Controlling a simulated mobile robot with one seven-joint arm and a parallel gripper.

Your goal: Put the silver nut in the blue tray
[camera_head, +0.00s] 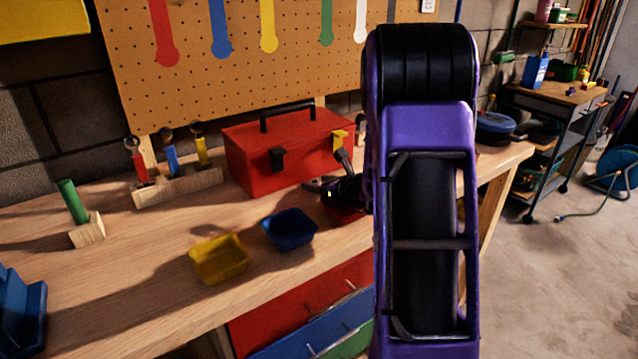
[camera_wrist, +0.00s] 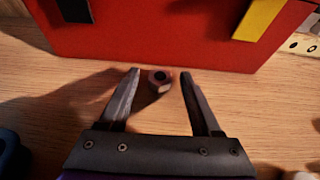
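A small hex nut (camera_wrist: 159,78) with a dark hole lies on the wooden bench in the wrist view. It looks greyish pink beside the red toolbox. My gripper (camera_wrist: 158,84) is open, with one finger on each side of the nut and visible gaps between. In the head view my gripper (camera_head: 320,187) is low over the bench in front of the toolbox, and I cannot make out the nut there. The blue tray (camera_head: 289,230) stands on the bench to the left and nearer the front edge; it looks empty.
The red toolbox (camera_head: 278,152) stands just behind my gripper. A yellow tray (camera_head: 219,260) sits left of the blue tray. A red tray (camera_head: 345,214) is partly hidden by my arm. A wooden rack (camera_head: 178,188) with tools stands at the back left.

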